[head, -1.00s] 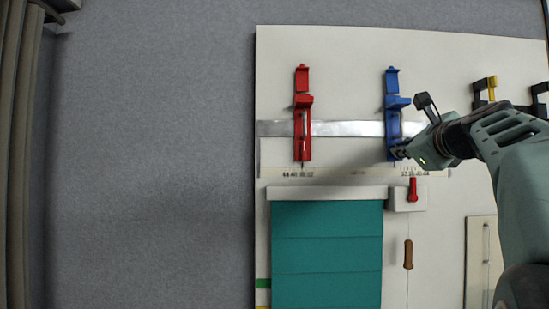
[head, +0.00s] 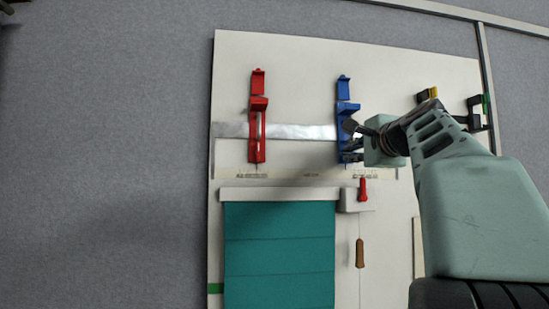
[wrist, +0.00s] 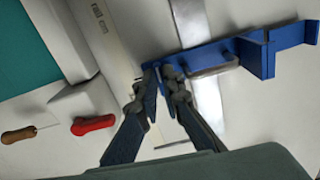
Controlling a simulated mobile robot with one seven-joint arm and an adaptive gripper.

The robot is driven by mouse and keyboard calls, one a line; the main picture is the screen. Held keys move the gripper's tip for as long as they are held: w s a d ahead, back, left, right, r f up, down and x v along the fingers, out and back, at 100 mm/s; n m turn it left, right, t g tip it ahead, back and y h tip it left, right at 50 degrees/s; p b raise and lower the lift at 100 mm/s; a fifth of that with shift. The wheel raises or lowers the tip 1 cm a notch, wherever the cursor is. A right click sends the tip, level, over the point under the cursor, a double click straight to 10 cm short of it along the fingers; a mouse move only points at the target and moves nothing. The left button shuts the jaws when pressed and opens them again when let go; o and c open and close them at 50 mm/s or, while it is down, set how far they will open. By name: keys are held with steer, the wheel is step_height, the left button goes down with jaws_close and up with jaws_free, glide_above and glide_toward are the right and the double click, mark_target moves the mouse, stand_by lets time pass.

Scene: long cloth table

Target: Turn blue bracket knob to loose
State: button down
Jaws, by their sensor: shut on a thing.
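The blue bracket (head: 343,95) is mounted upright on the white board, across a silver strip. In the wrist view the blue bracket (wrist: 210,56) runs toward the upper right. My gripper (head: 346,151) is at the bracket's lower end, coming in from the right. In the wrist view the fingertips of my gripper (wrist: 164,76) are close together at that end, shut on the knob. The knob itself is mostly hidden between the fingertips, so I cannot tell how it is turned.
A red bracket (head: 258,125) stands left of the blue one. A red lever (head: 363,189), a brown handle (head: 360,253) and a teal blind (head: 280,250) are below. Yellow-black (head: 427,95) and black-green (head: 478,110) brackets are at right. The grey wall left of the board is clear.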

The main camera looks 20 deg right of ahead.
steer(key=shift+r+n, duration=0.1)
steer(key=shift+n, duration=0.2)
steer(key=c, duration=2.1)
jaws_free()
steer(key=shift+v, duration=4)
